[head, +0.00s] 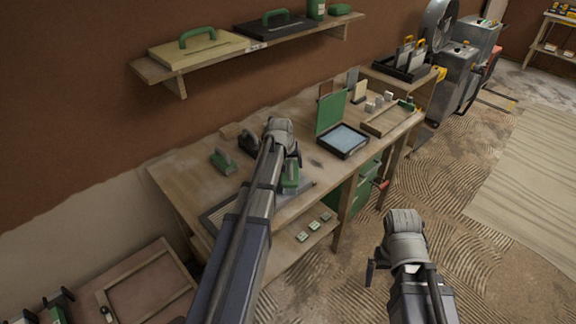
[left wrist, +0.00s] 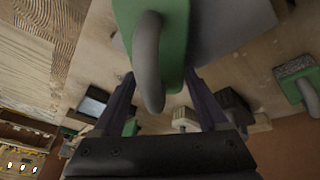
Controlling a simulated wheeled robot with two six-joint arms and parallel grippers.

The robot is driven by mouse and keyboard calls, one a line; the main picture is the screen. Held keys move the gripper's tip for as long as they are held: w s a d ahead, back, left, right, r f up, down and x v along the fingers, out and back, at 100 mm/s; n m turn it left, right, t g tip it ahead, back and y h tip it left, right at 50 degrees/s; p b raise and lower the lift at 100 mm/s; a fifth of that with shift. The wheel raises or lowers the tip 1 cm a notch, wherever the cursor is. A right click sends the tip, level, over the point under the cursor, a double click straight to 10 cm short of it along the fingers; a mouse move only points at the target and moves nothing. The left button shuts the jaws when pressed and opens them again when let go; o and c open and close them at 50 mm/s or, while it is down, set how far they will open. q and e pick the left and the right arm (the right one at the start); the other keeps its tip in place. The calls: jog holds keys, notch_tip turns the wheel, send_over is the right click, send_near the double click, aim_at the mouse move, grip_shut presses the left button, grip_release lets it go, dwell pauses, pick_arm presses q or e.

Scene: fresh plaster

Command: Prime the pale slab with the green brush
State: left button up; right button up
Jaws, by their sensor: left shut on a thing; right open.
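My left gripper (head: 290,160) is over the workbench, mostly hidden behind my own arm. The green brush also shows in the head view (head: 290,179), low over the bench's near side. A pale grey slab (head: 306,184) lies beneath it, largely covered by my arm; a pale flat surface (left wrist: 232,22) lies behind the brush in the wrist view. Whether brush and slab touch, I cannot tell. My right gripper (head: 378,272) is open and empty in front of the bench.
A shallow tray with a bluish surface (head: 343,139), an upright green board (head: 330,112) and a wooden frame (head: 390,120) are farther right. A wall shelf (head: 250,50) hangs above.

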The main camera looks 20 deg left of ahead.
aim_at(296, 162)
pick_arm(q)
jog(key=shift+w+d, duration=0.3)
jog(key=shift+w, duration=0.45)
jog(key=shift+w+d, duration=0.3)
jog(key=shift+w, duration=0.4)
jog(key=w, duration=0.1)
jog(key=w+d, duration=0.1)
jog(key=w, duration=0.1)
jog(key=shift+d, duration=0.1)
jog(key=shift+w+a, duration=0.25)
jog(key=shift+a, duration=0.35)
jog(key=shift+w+a, duration=0.2)
jog(key=shift+a, duration=0.35)
jog(key=shift+s, duration=0.1)
jog(key=shift+s+a+f, duration=0.1)
jog(key=shift+s+a, duration=0.2)
jog(key=shift+s, duration=0.45)
jog(key=shift+s+a, duration=0.3)
jog(key=shift+s, duration=0.45)
